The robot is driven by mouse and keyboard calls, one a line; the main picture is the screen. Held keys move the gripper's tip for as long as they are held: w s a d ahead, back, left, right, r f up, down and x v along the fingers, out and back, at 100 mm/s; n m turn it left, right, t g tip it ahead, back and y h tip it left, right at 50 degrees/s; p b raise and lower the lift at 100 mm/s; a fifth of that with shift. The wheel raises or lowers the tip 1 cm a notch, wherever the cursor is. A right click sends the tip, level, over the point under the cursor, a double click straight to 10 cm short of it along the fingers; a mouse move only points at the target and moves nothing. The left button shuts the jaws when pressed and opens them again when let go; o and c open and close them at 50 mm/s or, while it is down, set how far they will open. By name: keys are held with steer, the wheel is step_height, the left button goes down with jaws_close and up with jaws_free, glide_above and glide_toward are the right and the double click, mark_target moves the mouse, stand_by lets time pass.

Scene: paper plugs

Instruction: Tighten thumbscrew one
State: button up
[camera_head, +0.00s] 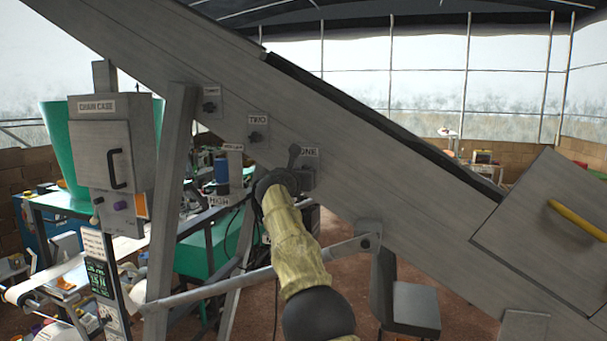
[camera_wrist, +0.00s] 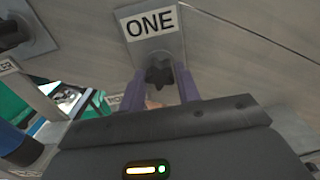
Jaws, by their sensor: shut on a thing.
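Thumbscrew one is a dark lobed knob (camera_wrist: 158,76) under the "ONE" label (camera_wrist: 150,20) on a small plate on the sloping grey conveyor side. My gripper (camera_wrist: 160,88) has its two purple fingers on either side of the knob and is shut on it. In the head view my gripper (camera_head: 292,178) is at the plate below the "ONE" label (camera_head: 309,153), and it hides the knob there. My pale-sleeved arm reaches up to it from below.
Thumbscrew two (camera_head: 256,136) and another knob (camera_head: 209,106) sit up-left on the same conveyor side (camera_head: 400,190). A chain case (camera_head: 112,155) stands at left, and a yellow-handled panel (camera_head: 550,235) at right.

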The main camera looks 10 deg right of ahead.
steer(key=m+b, duration=0.1)
steer(key=m, duration=1)
steer(key=shift+r, duration=0.1)
steer(key=o, duration=1)
steer(key=shift+c, duration=0.2)
